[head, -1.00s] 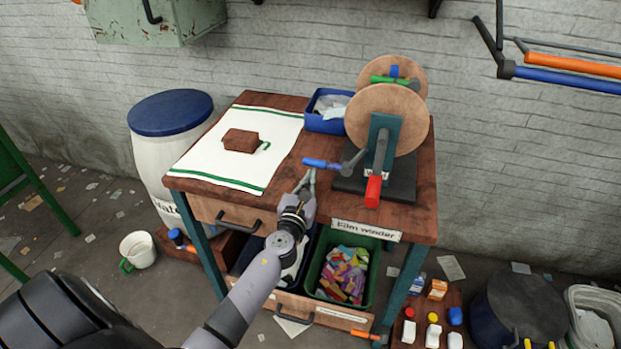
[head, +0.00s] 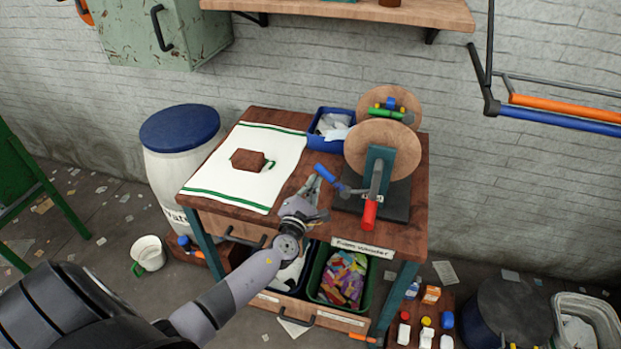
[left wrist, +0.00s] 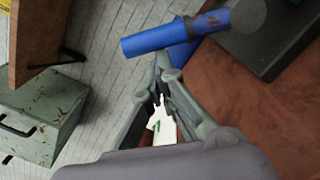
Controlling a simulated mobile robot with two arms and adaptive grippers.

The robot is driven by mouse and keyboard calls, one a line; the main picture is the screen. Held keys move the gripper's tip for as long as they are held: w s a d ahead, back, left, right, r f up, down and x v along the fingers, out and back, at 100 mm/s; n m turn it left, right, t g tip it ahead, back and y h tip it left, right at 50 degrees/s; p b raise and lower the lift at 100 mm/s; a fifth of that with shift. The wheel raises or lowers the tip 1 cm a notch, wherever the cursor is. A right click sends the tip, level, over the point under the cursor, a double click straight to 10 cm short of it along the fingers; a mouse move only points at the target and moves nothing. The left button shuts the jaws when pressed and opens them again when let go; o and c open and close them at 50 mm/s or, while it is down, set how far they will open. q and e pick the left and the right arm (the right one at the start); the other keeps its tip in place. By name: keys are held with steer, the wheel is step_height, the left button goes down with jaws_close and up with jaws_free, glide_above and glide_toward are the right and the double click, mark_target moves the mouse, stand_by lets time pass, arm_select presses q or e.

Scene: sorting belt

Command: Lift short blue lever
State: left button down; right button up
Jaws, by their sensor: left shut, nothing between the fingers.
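The short blue lever (head: 325,174) is a blue grip on a grey arm at the left side of the film winder (head: 380,165). It slants, with its free end up and to the left. It also crosses the top of the left wrist view (left wrist: 158,39). My left gripper (head: 313,184) is shut and empty, with its fingertips just below the blue grip. In the left wrist view the fingertips (left wrist: 162,62) meet close under the grip; I cannot tell whether they touch it. My right gripper is not in view.
A red handle (head: 369,215) hangs at the winder's front. A blue bin (head: 332,128) stands behind the lever. A white cloth (head: 237,185) with a brown block (head: 247,160) lies left on the table. A wall shelf (head: 350,12) is above.

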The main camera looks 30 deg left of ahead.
arm_select(q)
steer(key=shift+w+d+r+m+p, duration=0.15)
steer(key=shift+d+r+m+p, duration=0.2)
steer(key=shift+r+m+p, duration=0.25)
steer(key=shift+w+d+r+m+p, duration=0.1)
steer(key=shift+d+r+m+p, duration=0.25)
steer(key=shift+r+p, duration=0.45)
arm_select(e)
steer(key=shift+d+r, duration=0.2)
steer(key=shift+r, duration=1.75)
arm_select(q)
steer(key=shift+f, duration=0.15)
